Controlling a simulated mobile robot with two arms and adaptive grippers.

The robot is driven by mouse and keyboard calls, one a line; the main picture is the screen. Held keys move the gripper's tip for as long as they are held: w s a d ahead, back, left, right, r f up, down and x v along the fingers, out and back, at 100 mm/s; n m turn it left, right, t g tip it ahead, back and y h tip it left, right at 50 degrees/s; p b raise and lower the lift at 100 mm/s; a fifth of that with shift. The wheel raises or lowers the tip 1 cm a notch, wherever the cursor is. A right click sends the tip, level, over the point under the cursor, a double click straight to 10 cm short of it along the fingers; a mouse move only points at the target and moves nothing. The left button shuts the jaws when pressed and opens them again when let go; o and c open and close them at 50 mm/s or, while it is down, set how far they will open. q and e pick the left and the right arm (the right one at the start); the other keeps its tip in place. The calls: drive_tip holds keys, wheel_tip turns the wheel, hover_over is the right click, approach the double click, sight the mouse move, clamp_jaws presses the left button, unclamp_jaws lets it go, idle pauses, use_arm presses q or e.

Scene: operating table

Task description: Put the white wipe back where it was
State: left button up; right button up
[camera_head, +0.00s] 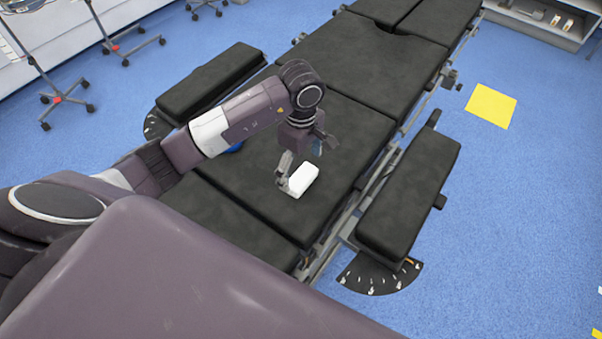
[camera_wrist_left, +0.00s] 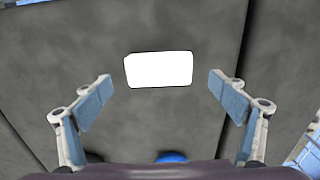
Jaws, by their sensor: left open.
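The white wipe (camera_head: 304,179) lies on a black pad of the operating table (camera_head: 262,195) as a small, flat-topped block. My left gripper (camera_head: 306,160) is over it with fingers spread wide. In the left wrist view the wipe (camera_wrist_left: 159,69) shows whole in the gap between the open fingers (camera_wrist_left: 160,85), a little above the fingertips in the picture, and neither finger visibly touches it. How high the fingertips are above the pad is hard to tell. My right gripper is not in view.
A blue object (camera_head: 236,147) is mostly hidden behind my left arm; a blue thing also shows at the lower edge of the wrist view (camera_wrist_left: 172,157). Black side pads (camera_head: 410,190) flank the table. The far pads (camera_head: 360,60) are clear. A yellow square (camera_head: 491,105) lies on the blue floor.

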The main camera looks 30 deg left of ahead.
sight(301, 176)
use_arm(q)
wheel_tip(301, 176, up, 9)
drive_tip(key=b, duration=0.1)
idle(0.7)
